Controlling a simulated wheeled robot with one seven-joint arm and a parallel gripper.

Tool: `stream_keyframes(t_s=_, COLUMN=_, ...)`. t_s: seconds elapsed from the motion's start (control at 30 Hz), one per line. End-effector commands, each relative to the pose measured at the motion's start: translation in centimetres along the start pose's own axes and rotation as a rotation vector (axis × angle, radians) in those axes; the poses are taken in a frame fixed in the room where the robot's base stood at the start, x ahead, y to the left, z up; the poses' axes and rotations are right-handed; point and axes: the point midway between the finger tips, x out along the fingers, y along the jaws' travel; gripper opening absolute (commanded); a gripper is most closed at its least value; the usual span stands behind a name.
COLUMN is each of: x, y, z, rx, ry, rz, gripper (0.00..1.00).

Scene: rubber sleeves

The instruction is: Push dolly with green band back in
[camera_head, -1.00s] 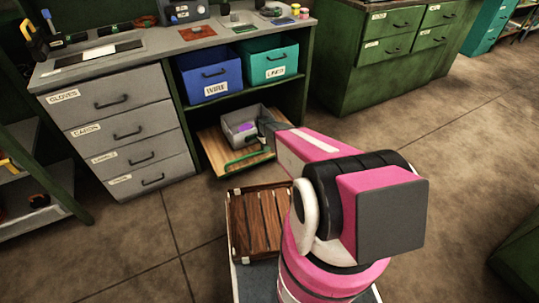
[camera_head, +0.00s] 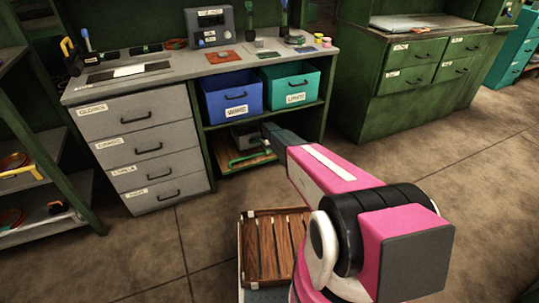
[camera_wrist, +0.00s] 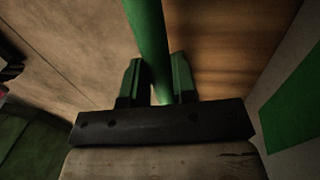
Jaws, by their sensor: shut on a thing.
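The wooden dolly (camera_head: 222,151) sits low under the workbench, mostly inside the bay below the blue and teal bins. A green bar handle (camera_head: 246,159) runs along its front. A grey box (camera_head: 243,135) rides on it, partly hidden by shadow and my arm. My gripper (camera_head: 268,146) is at the dolly's front. In the wrist view, my gripper (camera_wrist: 158,80) is shut on the green handle (camera_wrist: 147,30), with the dolly's wood deck (camera_wrist: 215,40) beside it. A pale surface with a green patch (camera_wrist: 295,110) shows at the right.
A blue bin (camera_head: 232,95) and a teal bin (camera_head: 290,85) sit on the shelf above. Grey drawers (camera_head: 145,145) stand left of the bay. Floor is clear between crate and bench.

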Motion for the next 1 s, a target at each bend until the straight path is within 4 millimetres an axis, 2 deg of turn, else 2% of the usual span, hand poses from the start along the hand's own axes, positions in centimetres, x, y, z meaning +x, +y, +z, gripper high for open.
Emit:
stream_keyframes(t_s=0.47, x=-0.2, y=-0.9, z=0.0, rx=0.000, ry=0.000, rz=-0.006, gripper=0.00)
stream_keyframes(t_s=0.5, x=-0.2, y=-0.9, z=0.0, rx=0.000, ry=0.000, rz=-0.007, gripper=0.28)
stream_keyframes(t_s=0.57, x=-0.3, y=-1.0, z=0.0, rx=0.000, ry=0.000, rz=-0.007, gripper=0.48)
stream_keyframes(t_s=0.6, x=-0.2, y=-0.9, z=0.0, rx=0.000, ry=0.000, rz=-0.006, gripper=0.51)
stream_keyframes(t_s=0.87, x=-0.1, y=-0.6, z=0.0, rx=0.000, ry=0.000, rz=-0.002, gripper=0.51)
stream_keyframes(t_s=1.0, x=0.0, y=0.2, z=0.0, rx=0.000, ry=0.000, rz=0.000, gripper=0.51)
